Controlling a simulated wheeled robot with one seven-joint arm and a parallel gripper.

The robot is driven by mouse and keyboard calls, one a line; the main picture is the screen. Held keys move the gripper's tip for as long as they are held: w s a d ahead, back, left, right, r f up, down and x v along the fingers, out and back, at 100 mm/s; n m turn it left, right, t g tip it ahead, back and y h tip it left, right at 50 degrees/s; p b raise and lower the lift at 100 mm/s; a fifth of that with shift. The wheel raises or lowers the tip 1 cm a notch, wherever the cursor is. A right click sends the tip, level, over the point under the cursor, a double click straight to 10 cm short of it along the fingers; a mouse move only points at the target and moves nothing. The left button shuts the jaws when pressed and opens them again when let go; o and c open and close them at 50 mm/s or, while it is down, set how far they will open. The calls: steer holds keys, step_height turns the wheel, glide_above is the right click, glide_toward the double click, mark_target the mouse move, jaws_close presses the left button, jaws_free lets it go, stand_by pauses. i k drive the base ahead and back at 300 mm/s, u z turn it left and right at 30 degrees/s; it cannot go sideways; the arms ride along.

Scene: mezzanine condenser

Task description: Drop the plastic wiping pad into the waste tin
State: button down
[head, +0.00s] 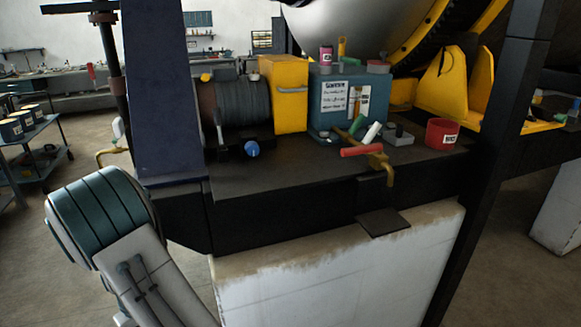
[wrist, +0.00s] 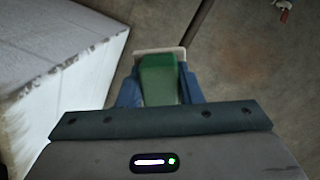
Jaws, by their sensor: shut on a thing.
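My gripper (wrist: 160,88) shows in the wrist view with its two blue fingers closed on the sides of a green block with a pale plate at its far end, which I take as the plastic wiping pad (wrist: 160,72). It is held over the floor, beside a white block-like base. The gripper and pad are not visible in the head view. A red open-topped tin with a white label, likely the waste tin (head: 442,134), stands upright on the dark bench at the right. Its inside is mostly hidden.
The dark bench (head: 260,177) sits on a white base (head: 340,275). A blue box (head: 347,98), a yellow block (head: 284,92) and small tools stand behind. A dark upright post (head: 497,130) is right of the tin.

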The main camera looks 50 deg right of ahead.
mark_target(438, 142)
steer(key=z, duration=2.6)
